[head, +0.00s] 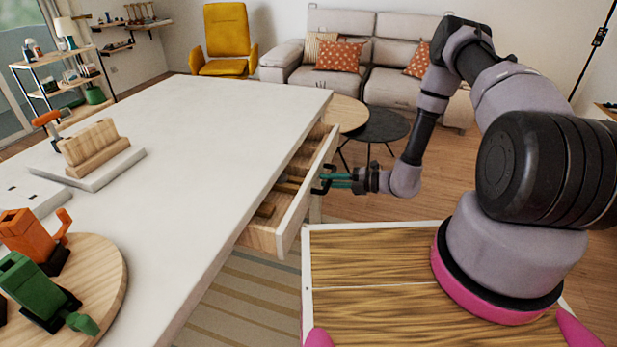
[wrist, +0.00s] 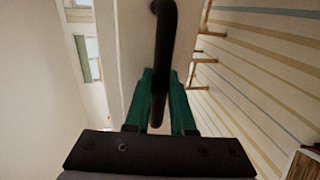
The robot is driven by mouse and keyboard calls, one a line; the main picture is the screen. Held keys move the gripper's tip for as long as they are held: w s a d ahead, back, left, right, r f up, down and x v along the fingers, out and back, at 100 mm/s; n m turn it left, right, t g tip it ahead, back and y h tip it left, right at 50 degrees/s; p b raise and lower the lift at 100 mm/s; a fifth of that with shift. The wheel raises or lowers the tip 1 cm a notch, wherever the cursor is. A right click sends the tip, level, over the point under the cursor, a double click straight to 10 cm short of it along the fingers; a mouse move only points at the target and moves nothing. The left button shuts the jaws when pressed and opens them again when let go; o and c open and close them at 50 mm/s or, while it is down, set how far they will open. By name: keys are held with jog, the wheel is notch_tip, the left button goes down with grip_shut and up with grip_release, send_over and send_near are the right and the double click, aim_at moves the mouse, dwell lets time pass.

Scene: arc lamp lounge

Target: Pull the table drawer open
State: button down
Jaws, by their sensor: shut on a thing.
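The table drawer (head: 294,208) has a white front and pale wood sides. It stands partly open from the right side of the white table (head: 207,108), and its inside shows from above. My gripper (head: 330,180) is at the drawer front, with its green fingers shut on the dark bar handle (head: 317,190). In the wrist view the black handle (wrist: 165,45) runs between the two green fingertips (wrist: 160,90), against the pale drawer front (wrist: 132,40). The grip itself is partly hidden in the head view.
On the table are a wooden block holder on a white board (head: 95,165) and a round wooden board (head: 105,285) with orange and green figures. Beyond are round side tables (head: 382,125), a sofa (head: 350,60) and a yellow chair (head: 228,40). Wooden floor beside the drawer is clear.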

jog(key=f+v, duration=0.2)
jog(key=v, duration=0.9)
jog(key=shift+d+f, duration=0.2)
jog(key=shift+d, duration=0.25)
jog(key=shift+s, duration=0.15)
jog(key=c, duration=0.8)
grip_release()
jog(key=shift+o, duration=0.2)
jog(key=v, duration=1)
jog(key=shift+d, duration=0.35)
jog(key=shift+s, duration=0.1)
jog(key=shift+r, duration=0.1)
